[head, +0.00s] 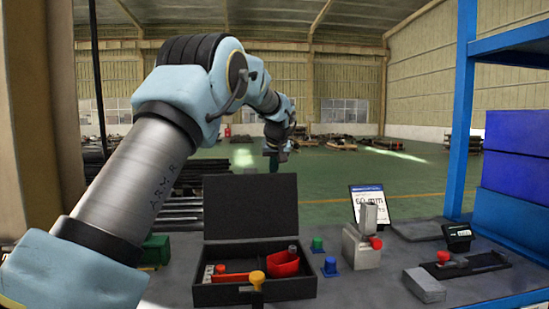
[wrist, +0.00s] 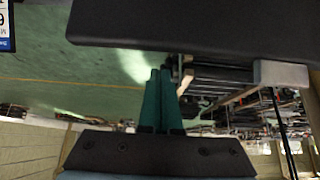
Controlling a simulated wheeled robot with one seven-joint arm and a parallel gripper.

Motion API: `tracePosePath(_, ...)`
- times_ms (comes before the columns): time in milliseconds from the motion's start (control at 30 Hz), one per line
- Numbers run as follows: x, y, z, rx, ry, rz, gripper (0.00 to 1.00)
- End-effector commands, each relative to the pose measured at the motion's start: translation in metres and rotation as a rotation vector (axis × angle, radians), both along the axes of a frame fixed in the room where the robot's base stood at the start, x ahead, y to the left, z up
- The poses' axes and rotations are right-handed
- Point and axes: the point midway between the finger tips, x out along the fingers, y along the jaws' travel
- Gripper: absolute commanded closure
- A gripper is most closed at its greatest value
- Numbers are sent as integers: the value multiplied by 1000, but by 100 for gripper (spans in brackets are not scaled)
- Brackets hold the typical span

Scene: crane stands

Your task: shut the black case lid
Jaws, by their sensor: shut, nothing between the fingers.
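The black case (head: 208,294) sits on the grey bench with its lid (head: 250,205) standing open, nearly upright, at its back edge. Inside the case are a red scoop-shaped part (head: 285,264), a grey cylinder and other small red parts. My gripper (head: 275,165) is beyond the lid, above its top edge, partly hidden. In the wrist view the two green fingers of my gripper (wrist: 160,72) are together and empty. A dark slab, seemingly the lid (wrist: 200,25), spans the top of that view, apart from the fingertips.
A yellow-topped knob (head: 257,277) stands in front of the case. Green and blue knobbed pieces and a grey block with a red knob (head: 362,245) stand to the right, before a display card (head: 370,203). A blue shelf (head: 463,110) is at far right.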

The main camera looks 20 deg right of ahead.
Motion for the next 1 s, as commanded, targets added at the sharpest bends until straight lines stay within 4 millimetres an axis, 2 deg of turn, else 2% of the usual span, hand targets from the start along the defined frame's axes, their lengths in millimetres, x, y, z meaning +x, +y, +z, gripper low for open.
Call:
tracePosePath(67, 8, -2, -11, 2, 3, 1, 100)
tracePosePath(300, -19, 5, -7, -1, -1, -1, 100)
tracePosePath(500, -29, 10, -8, -1, -2, 0, 100)
tracePosePath(1000, -31, 9, -9, -3, -6, -1, 100)
